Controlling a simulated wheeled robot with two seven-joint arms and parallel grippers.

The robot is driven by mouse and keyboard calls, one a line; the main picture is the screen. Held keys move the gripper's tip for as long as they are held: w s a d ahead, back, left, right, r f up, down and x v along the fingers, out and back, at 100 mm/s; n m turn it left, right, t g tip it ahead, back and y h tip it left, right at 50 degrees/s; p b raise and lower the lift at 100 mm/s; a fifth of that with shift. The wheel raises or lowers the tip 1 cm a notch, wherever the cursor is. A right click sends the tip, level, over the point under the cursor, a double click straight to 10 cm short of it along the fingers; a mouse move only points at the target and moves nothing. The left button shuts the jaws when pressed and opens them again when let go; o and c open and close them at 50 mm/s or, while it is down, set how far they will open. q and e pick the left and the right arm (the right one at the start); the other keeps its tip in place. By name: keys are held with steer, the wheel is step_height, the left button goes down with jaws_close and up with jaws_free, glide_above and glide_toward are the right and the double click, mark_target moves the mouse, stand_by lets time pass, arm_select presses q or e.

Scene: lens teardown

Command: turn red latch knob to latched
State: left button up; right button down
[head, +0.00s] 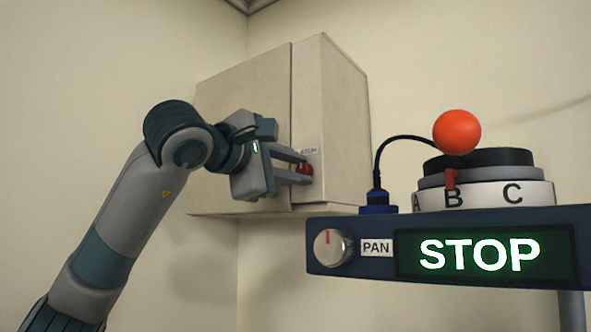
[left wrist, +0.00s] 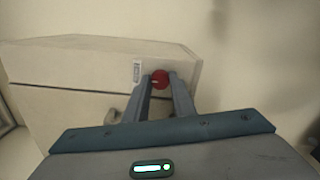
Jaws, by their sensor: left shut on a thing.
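The red latch knob (head: 305,170) is on the narrow panel of the beige wall cabinet (head: 245,110), below a small label (head: 307,150). My left gripper (head: 302,169) reaches it from the left, with its fingers on either side of the knob. In the left wrist view the red knob (left wrist: 160,79) shows between the fingertips of my left gripper (left wrist: 161,84), which is shut on it. A pale mark shows on the knob there, but its exact turn is too small to tell. My right gripper is not in view.
A dark blue console (head: 450,215) with a green STOP display (head: 485,253), a PAN dial (head: 333,248) and an orange ball (head: 456,132) above a lettered ring (head: 500,195) stands at the right. A black cable (head: 392,145) rises behind it. The wall beside the cabinet is bare.

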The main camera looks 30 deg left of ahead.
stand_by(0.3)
arm_select(q)
steer(key=o, duration=1.1)
steer(key=shift+c, duration=0.2)
steer(key=shift+s, duration=0.1)
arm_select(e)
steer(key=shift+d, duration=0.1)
arm_select(q)
steer(key=shift+s+b, duration=0.35)
steer(key=shift+s, duration=0.1)
steer(key=s+a+b, duration=0.2)
steer(key=s+b, duration=0.3)
steer(key=s, duration=1.1)
steer(key=shift+s+a, duration=0.15)
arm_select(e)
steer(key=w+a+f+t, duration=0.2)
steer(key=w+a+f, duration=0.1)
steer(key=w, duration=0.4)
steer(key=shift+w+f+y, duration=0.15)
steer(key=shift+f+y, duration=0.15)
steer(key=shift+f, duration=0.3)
